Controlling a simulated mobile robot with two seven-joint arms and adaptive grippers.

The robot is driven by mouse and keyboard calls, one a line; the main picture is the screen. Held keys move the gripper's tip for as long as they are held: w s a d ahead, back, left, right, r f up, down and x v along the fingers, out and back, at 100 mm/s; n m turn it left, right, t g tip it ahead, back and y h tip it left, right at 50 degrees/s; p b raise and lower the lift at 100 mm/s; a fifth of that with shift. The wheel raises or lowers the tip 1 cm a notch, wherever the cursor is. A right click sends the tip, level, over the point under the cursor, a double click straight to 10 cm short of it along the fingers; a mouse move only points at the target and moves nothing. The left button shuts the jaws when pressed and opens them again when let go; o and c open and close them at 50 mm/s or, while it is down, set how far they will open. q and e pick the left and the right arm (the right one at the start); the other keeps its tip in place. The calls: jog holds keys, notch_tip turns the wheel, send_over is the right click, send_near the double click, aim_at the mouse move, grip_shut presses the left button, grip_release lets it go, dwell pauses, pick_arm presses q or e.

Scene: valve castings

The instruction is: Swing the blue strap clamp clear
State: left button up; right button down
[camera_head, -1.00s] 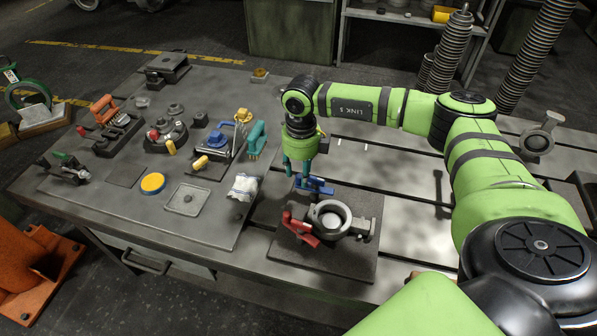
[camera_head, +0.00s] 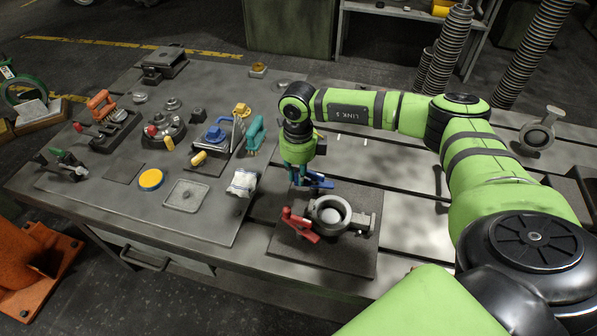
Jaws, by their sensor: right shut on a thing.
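The blue strap clamp (camera_head: 320,182) is at the back of a grey valve casting (camera_head: 345,212) on a dark square plate (camera_head: 347,261). My right gripper (camera_head: 299,182) comes down from above, its blue fingers shut on the blue clamp near its left end. The gripper partly hides the clamp. A red clamp (camera_head: 299,224) sits at the casting's front left. The casting has a round open bore facing up. My left gripper is not in the view.
Left on the bench, a mat holds several fixtures, a yellow-topped disc (camera_head: 151,179), a shallow tray (camera_head: 187,195) and a white cloth (camera_head: 243,183). Another casting (camera_head: 538,130) stands at the back right. The slotted table right of the plate is mostly clear.

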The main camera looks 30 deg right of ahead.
jog(key=shift+s+a+f+n+b, duration=0.1)
jog(key=shift+s+n+b, duration=0.15)
jog(key=shift+n, duration=0.35)
jog(key=shift+s+a+f+n+b, duration=0.15)
jog(key=shift+n+b, duration=0.1)
jog(key=shift+n, duration=0.35)
jog(key=shift+s+r+n, duration=0.15)
jog(key=shift+r+n, duration=0.05)
jog(key=shift+n, duration=0.4)
jog(key=c, duration=1.2)
grip_release()
jog(key=shift+o, duration=0.2)
jog(key=shift+s, duration=0.1)
jog(key=shift+r, duration=0.1)
notch_tip(320, 180, up, 12)
